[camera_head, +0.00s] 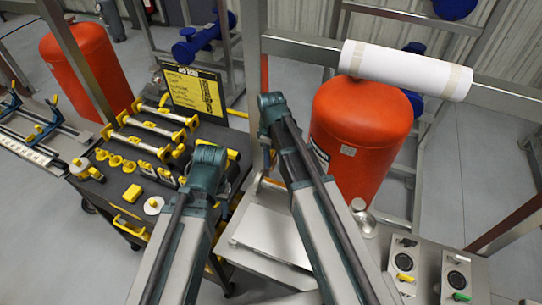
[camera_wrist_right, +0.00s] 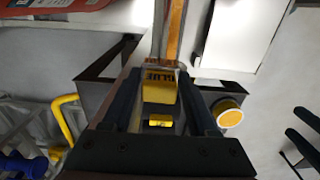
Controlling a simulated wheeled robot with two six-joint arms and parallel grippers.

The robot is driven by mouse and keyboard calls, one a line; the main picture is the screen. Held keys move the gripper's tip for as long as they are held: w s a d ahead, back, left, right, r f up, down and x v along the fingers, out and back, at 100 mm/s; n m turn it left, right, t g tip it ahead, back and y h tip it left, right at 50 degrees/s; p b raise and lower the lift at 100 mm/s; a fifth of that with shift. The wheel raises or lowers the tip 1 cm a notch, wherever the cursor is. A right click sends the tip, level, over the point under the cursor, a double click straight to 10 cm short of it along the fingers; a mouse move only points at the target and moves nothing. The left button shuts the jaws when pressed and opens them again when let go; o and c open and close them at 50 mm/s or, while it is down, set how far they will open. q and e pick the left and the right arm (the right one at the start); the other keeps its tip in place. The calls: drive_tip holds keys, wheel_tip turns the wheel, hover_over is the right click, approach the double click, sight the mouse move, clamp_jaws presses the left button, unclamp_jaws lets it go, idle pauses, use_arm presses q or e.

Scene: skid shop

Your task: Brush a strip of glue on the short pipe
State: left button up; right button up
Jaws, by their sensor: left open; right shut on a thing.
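My right gripper (camera_wrist_right: 162,100) is shut on a yellow brush (camera_wrist_right: 158,88) marked GLUE. The brush's metal band and tan end point up in the right wrist view. Above that end, an amber strip (camera_wrist_right: 177,28) runs along a grey band; I cannot tell whether this is the short pipe, or whether the brush touches it. A round white pot (camera_wrist_right: 229,115) with amber contents is right of the gripper. Dark prongs, seemingly my open left gripper (camera_wrist_right: 294,122), show at the right edge. In the head view both arms reach forward and their fingers are hidden.
A white roll with tan bands (camera_head: 405,70) lies on a metal frame beside a red tank (camera_head: 360,130). A dark trolley with yellow-ended pieces (camera_head: 150,140) stands left. A pale plate (camera_head: 268,238) lies between the arms. Switch boxes (camera_head: 405,262) are at the lower right.

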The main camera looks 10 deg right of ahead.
wheel_tip(320, 180, up, 3)
drive_tip(key=p, duration=0.3)
idle(0.4)
idle(0.4)
